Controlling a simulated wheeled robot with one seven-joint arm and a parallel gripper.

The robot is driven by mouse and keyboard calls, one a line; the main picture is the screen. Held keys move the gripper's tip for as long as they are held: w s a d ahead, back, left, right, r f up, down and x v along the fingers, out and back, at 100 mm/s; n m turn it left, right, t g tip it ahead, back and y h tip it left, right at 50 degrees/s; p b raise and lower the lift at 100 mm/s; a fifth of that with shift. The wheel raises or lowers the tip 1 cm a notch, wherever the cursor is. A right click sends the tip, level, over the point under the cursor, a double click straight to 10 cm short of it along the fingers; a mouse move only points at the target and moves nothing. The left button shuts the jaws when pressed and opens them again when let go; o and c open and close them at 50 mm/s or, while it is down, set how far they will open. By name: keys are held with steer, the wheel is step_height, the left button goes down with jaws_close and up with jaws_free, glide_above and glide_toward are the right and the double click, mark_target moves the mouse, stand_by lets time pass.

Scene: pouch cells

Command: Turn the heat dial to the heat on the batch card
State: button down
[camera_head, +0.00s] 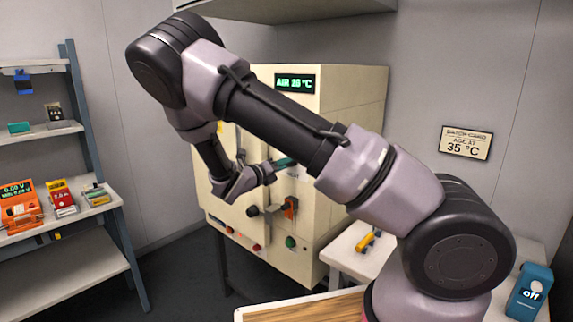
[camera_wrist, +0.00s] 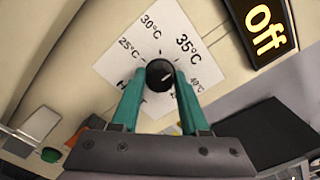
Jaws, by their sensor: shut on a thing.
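The batch card (camera_head: 466,143) on the right wall reads "AGE AT 35 °C". The heat dial (camera_wrist: 158,72) is a round black knob on a white scale plate (camera_wrist: 118,68) with marks for 25, 30, 35 and 40 °C. A pale line on the knob points to the right and slightly up, roughly between the 35 and 40 marks; the exact reading is unclear. My gripper (camera_wrist: 160,82) is shut on the knob, one teal finger on each side. In the head view my gripper (camera_head: 284,163) is at the cabinet front, and the dial is hidden.
The cream cabinet (camera_head: 345,105) has a display (camera_head: 295,83) reading about "AIR 26 °C". An orange switch (camera_head: 289,208) and several buttons are below. A shelf rack (camera_head: 85,150) stands left; a blue "off" device (camera_head: 530,291) is at right.

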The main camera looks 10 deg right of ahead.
steer(key=shift+c, duration=2)
jaws_free()
steer(key=shift+a, duration=0.1)
steer(key=v, duration=1)
steer(key=shift+s+a, duration=0.2)
steer(key=shift+a, duration=0.05)
steer(key=shift+d, duration=0.1)
